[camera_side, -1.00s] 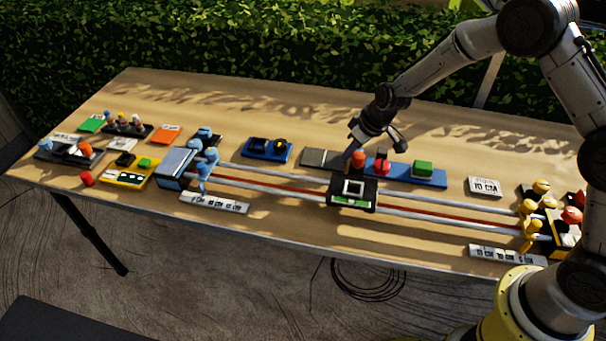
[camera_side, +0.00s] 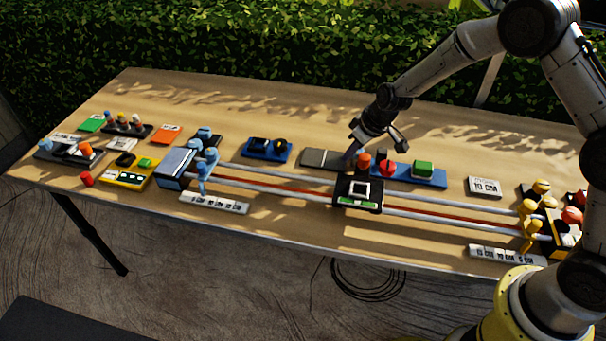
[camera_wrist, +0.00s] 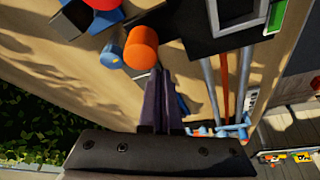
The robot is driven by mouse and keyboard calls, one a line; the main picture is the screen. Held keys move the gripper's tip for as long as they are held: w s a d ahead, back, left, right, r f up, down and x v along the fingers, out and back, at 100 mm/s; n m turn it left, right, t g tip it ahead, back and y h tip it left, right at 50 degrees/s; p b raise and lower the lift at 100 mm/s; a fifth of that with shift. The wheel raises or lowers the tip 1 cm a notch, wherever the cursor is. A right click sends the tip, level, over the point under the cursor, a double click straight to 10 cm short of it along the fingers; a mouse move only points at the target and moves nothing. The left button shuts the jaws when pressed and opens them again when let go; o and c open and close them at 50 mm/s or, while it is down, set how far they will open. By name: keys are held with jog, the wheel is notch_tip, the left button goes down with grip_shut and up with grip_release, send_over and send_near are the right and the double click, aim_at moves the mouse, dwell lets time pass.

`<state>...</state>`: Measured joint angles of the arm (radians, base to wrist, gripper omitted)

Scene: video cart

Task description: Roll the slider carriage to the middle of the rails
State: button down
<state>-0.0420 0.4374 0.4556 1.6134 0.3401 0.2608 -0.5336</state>
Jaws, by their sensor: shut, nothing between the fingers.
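The slider carriage (camera_side: 358,194), black with a pale square frame and a green strip, sits on the two grey rails (camera_side: 272,178), a little right of their midpoint by eye. An orange knob (camera_side: 364,160) shows at its rear side. My gripper (camera_side: 350,157) is shut and empty, low behind the rails, just left of the knob. In the wrist view the shut fingers (camera_wrist: 160,78) point at the edge of the orange knob (camera_wrist: 141,48), and the dark carriage (camera_wrist: 212,44) is at upper right. I cannot tell whether fingers and knob touch.
A blue end block (camera_side: 174,166) with blue clamps closes the left rail end; yellow clamps (camera_side: 530,225) stand at the right end. Behind the rails lie a grey plate (camera_side: 318,158) and a blue tray (camera_side: 430,179) with a green block. The rails look clear on both sides.

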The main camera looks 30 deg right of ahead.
notch_tip(320, 180, up, 7)
dwell(1.0)
jog(key=shift+w+a, duration=0.1)
jog(key=s+d+r+t, duration=0.1)
jog(key=s+r+t, duration=0.25)
jog(key=r, duration=1.15)
jog(key=s+d+r, duration=0.1)
jog(key=s+r, duration=0.7)
jog(key=s, duration=0.3)
jog(key=s+d+f+m+g, duration=0.1)
jog(key=s+f, duration=0.2)
jog(key=s, duration=0.7)
jog(key=s+d+f+m+g+h, duration=0.1)
jog(key=s+f, duration=0.3)
jog(key=s, duration=0.7)
jog(key=shift+d+m, duration=0.15)
jog(key=shift+m, duration=0.35)
